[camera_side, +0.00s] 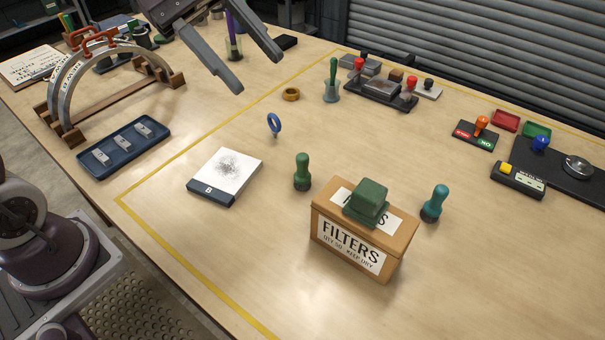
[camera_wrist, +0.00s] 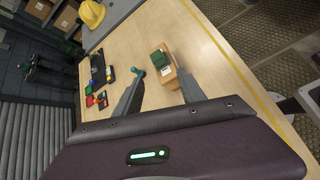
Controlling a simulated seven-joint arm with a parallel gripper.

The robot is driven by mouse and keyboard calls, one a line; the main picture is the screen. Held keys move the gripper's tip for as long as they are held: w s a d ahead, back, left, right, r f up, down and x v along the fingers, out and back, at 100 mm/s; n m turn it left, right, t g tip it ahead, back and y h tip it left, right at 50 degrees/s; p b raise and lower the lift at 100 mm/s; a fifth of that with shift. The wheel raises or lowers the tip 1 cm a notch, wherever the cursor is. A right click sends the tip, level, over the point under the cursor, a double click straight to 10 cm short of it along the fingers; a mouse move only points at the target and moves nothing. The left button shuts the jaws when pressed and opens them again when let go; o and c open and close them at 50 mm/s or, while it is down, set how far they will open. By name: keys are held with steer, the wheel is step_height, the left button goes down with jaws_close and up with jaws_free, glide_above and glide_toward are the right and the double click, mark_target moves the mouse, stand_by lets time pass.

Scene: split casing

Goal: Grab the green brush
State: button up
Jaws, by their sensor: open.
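Nothing is plainly a brush. An upright green handle (camera_side: 333,70) rises from a grey flared base (camera_side: 331,93) at the back middle; I cannot tell whether this is a brush or a bell. A dark green block (camera_side: 367,202) lies on the FILTERS box (camera_side: 348,245) and shows in the wrist view (camera_wrist: 159,58). A green knobbed stamp (camera_side: 302,172) stands left of the box, a teal one (camera_side: 434,203) right of it. My gripper (camera_side: 257,73) is open and empty above the table, left of the green handle in the side view.
A metal arch (camera_side: 100,75) and blue tray (camera_side: 124,146) stand left. A stamp rack (camera_side: 380,91) is behind. The front right table is clear.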

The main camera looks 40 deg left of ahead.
steer(key=w+a+f+n+t+h, duration=0.1)
steer(key=w+a+n+t+h, duration=0.15)
steer(key=w+n, duration=0.5)
steer(key=m, duration=0.1)
glide_toward(308, 163)
steer(key=shift+g+h, duration=0.35)
steer(key=shift+h, duration=0.1)
steer(key=x, duration=0.4)
steer(key=shift+w+d+f, duration=0.1)
steer(key=shift+w+f, duration=0.3)
steer(key=shift+w, duration=0.05)
steer(key=shift+m, duration=0.25)
steer(key=x, duration=0.6)
steer(key=shift+s+d+f, duration=0.1)
steer(key=shift+d+f, duration=0.05)
steer(key=shift+f, duration=0.1)
steer(key=shift+d+f, duration=0.15)
steer(key=shift+d, duration=0.15)
jaws_close()
